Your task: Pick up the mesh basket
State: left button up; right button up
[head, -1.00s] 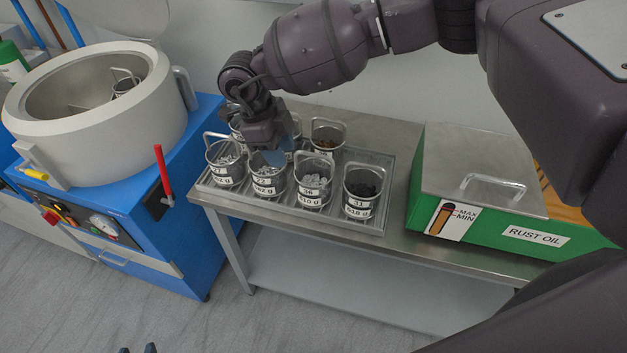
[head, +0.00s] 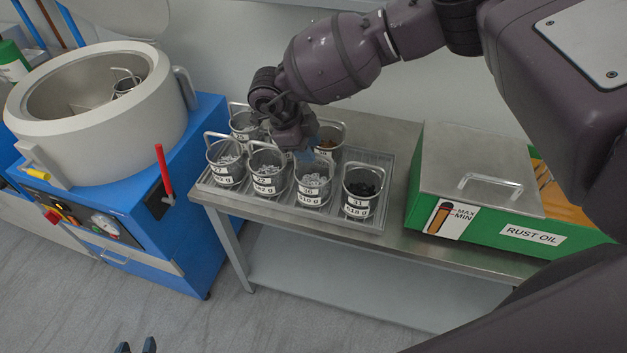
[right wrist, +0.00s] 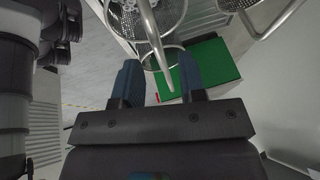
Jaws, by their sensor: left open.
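Several mesh baskets with upright loop handles stand in the tray (head: 227,197) on the steel table. The front row has basket 27 (head: 228,172), basket 22 (head: 266,181), basket 36 (head: 312,187) and basket 31 (head: 361,196) with dark parts. My right gripper (head: 306,153) is just above the handle of basket 36, hiding part of the rear row. In the right wrist view its fingers (right wrist: 158,84) are apart, with a basket handle (right wrist: 153,42) showing between them; the grip is not closed. My left gripper (head: 136,347) is open and empty at the bottom edge, away from the baskets.
A green rust oil box (head: 500,228) with a steel lid stands right of the tray. A blue machine (head: 180,240) with an open round drum (head: 95,120) is at the left; a small basket (head: 124,82) is inside it. The lower shelf is clear.

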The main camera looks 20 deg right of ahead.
jog(key=x, duration=0.3)
jog(key=shift+d+f, duration=0.1)
grip_shut()
jog(key=shift+w, duration=0.1)
dwell(1.2)
